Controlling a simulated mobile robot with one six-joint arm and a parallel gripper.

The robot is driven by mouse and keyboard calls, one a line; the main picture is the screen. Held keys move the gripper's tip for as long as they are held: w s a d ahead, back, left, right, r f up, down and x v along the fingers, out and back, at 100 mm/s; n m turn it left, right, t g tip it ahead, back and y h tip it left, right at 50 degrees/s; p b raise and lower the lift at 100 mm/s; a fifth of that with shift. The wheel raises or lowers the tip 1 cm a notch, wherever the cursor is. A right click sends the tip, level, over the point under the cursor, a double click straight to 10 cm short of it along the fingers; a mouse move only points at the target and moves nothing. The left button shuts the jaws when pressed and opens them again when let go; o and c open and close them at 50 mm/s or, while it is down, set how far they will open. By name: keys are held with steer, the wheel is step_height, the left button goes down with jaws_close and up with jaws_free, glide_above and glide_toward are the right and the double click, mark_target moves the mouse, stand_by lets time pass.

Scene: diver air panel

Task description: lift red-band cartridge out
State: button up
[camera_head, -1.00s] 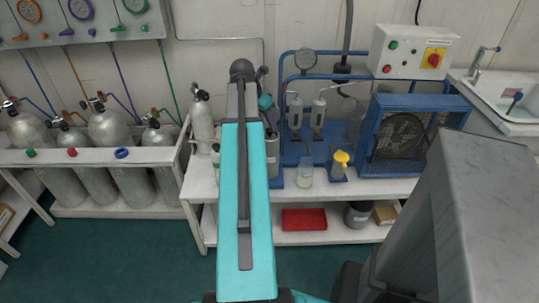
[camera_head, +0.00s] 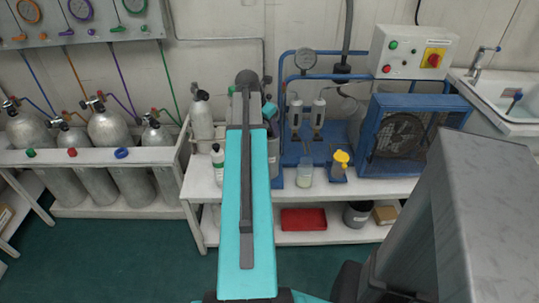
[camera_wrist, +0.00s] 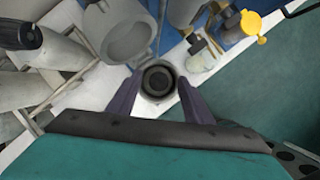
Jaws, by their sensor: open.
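My gripper (camera_wrist: 159,92) is open in the wrist view, with one finger on each side of a round, dark-topped thing (camera_wrist: 158,77) with a grey rim, seen from above. It may be the cartridge, but no red band shows, so I cannot tell. I cannot tell whether the fingers touch it. A wide grey ring-shaped cylinder (camera_wrist: 127,32) stands just beyond it to the upper left. In the head view my arm hides the gripper and the space between its fingers.
A glass jar (camera_head: 305,173) and a yellow-topped jug (camera_head: 339,166) stand right of my arm on the white bench (camera_head: 385,188). A dark-capped bottle (camera_head: 217,165) stands close left. A blue-framed compressor (camera_head: 403,135) is farther right. A red tray (camera_head: 304,219) lies on the lower shelf.

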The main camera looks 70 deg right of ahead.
jaws_close()
steer(key=shift+r, duration=0.15)
step_height(320, 180, up, 28)
stand_by(1.0)
stand_by(0.5)
